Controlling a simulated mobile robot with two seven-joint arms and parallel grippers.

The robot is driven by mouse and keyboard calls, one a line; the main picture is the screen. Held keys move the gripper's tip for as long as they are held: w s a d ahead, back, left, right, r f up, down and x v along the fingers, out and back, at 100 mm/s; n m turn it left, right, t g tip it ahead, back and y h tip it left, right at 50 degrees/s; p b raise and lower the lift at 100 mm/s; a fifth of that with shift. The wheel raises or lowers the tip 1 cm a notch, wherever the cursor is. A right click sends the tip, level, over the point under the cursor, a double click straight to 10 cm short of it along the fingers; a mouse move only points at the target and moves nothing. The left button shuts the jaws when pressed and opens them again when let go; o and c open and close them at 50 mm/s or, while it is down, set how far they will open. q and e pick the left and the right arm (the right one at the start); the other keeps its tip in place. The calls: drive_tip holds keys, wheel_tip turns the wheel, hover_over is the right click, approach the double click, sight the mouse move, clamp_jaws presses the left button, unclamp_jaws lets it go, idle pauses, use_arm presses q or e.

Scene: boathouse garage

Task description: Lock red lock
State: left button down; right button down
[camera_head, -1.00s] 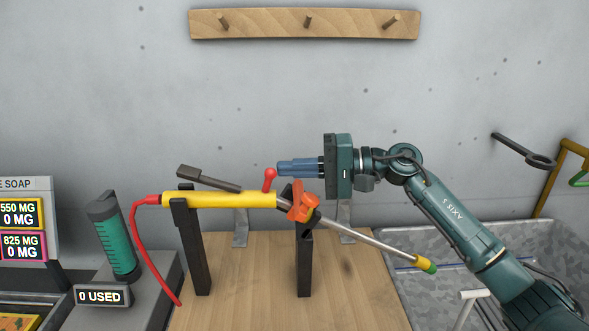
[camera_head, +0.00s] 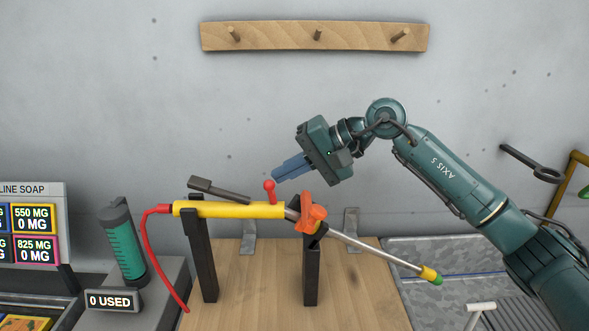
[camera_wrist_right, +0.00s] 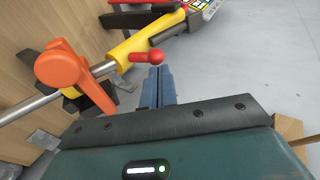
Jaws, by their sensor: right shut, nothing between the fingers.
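The red lock (camera_head: 269,186) is a small lever with a round ball end, standing up from the yellow tube (camera_head: 230,210) of a spray wand. It also shows in the right wrist view (camera_wrist_right: 156,56), just beyond the fingertips. My right gripper (camera_head: 274,177) is shut and empty, its blue fingers tilted down to the left, with the tips close beside the red ball. I cannot tell if they touch. The fingers also show in the right wrist view (camera_wrist_right: 154,70). An orange knob (camera_head: 312,217) sits right of the lever. My left gripper is not in view.
The wand rests on two dark posts (camera_head: 311,270) on a wooden bench (camera_head: 250,295). A red hose (camera_head: 143,250) hangs at its left end. A green cylinder (camera_head: 122,245) stands on the left. A peg rail (camera_head: 315,38) is on the wall. A metal basin (camera_head: 450,260) is right.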

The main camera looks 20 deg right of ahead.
drive_tip(key=shift+w+a+r+h, duration=0.1)
drive_tip(key=shift+w+a+h, duration=0.05)
drive_tip(key=shift+a+h, duration=0.35)
drive_tip(key=shift+r, duration=0.15)
drive_tip(key=shift+r, duration=0.65)
